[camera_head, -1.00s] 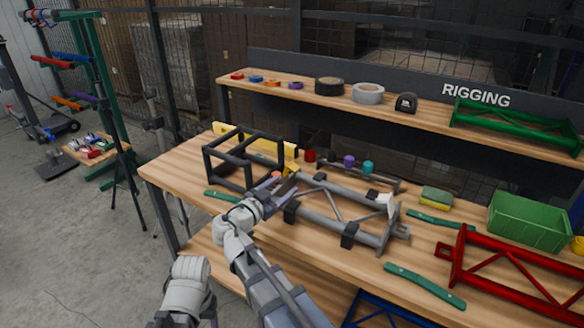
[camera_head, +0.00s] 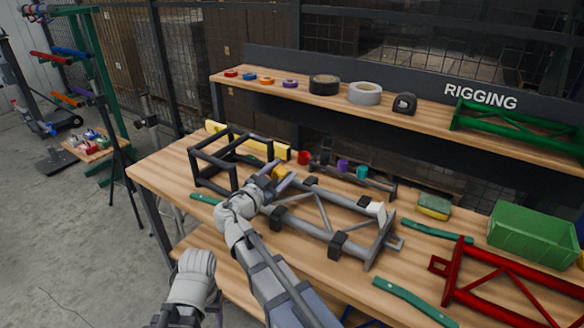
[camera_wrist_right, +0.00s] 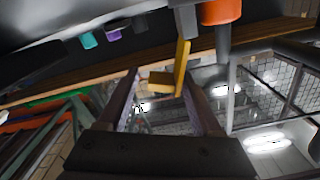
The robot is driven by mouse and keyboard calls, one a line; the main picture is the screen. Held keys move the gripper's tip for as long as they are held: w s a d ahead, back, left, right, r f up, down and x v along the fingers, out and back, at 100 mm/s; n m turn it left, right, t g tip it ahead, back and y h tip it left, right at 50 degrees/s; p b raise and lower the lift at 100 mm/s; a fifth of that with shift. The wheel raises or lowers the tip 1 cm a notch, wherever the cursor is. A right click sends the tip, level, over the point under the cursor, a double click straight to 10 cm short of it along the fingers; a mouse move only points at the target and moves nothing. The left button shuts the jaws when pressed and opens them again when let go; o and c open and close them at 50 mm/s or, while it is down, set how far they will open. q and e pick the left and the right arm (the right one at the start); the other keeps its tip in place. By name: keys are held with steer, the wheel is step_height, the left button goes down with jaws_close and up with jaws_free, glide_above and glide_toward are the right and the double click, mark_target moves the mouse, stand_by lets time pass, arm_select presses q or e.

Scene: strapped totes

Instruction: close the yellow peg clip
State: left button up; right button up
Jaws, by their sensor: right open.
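In the right wrist view the yellow clip (camera_wrist_right: 181,70) is an upright bar with a short side piece, close to the right-hand finger. I cannot tell whether it touches that finger. My right gripper (camera_head: 281,178) is open; its two fingers also show apart in the wrist view (camera_wrist_right: 160,80). My left gripper is out of view.
A black cube frame (camera_head: 208,182) stands left of the gripper. Red, purple and teal pegs (camera_head: 342,166) lie behind the truss. Green straps (camera_head: 412,300), a red truss (camera_head: 455,275) and a green bin (camera_head: 530,240) are to the right.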

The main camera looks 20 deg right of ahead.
steer(key=shift+w+d, duration=0.15)
jaws_close()
stand_by(0.4)
